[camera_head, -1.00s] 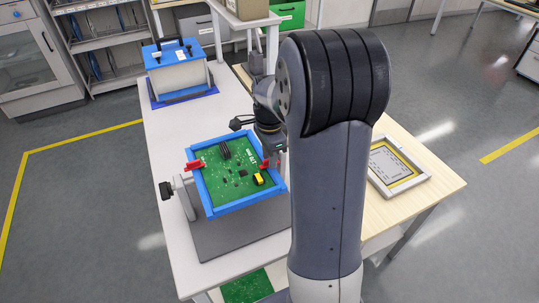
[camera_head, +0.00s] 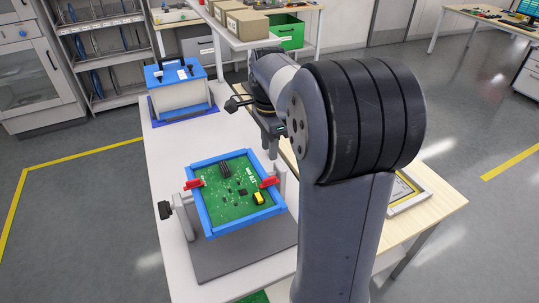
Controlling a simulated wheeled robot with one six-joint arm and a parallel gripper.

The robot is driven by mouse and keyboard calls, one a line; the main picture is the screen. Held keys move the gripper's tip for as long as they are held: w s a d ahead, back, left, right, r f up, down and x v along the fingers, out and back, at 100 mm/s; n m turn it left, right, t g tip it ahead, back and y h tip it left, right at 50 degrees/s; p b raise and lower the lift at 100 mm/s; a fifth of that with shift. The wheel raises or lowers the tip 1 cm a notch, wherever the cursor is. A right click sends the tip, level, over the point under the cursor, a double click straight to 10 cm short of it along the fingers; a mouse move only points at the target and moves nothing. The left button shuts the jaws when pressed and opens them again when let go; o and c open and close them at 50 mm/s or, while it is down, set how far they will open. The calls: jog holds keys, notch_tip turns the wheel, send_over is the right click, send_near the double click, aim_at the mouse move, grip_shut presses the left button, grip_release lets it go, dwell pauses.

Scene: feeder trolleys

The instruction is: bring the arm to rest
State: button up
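My arm rises at the right of the head view and bends over towards the back of the table. My gripper (camera_head: 275,150) hangs above the right edge of the white table (camera_head: 165,215), behind and right of the framed green board. Its fingers are too small and partly hidden, so I cannot tell whether they are open or shut. The green circuit board (camera_head: 235,193) sits tilted in a blue frame (camera_head: 207,222) on a holder with red clamps (camera_head: 193,184). The gripper appears apart from the board.
A blue and white box (camera_head: 180,92) with a handle stands at the table's far end. A wooden table (camera_head: 440,205) with a framed panel (camera_head: 408,190) adjoins on the right. Cartons (camera_head: 248,24) and a green bin (camera_head: 288,32) stand behind. Open floor lies left.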

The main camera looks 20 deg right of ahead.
aim_at(269, 178)
dwell(0.3)
notch_tip(269, 178, down, 11)
jog(key=shift+r+p, duration=0.2)
jog(key=shift+p, duration=0.1)
jog(key=shift+n, duration=0.3)
dwell(0.4)
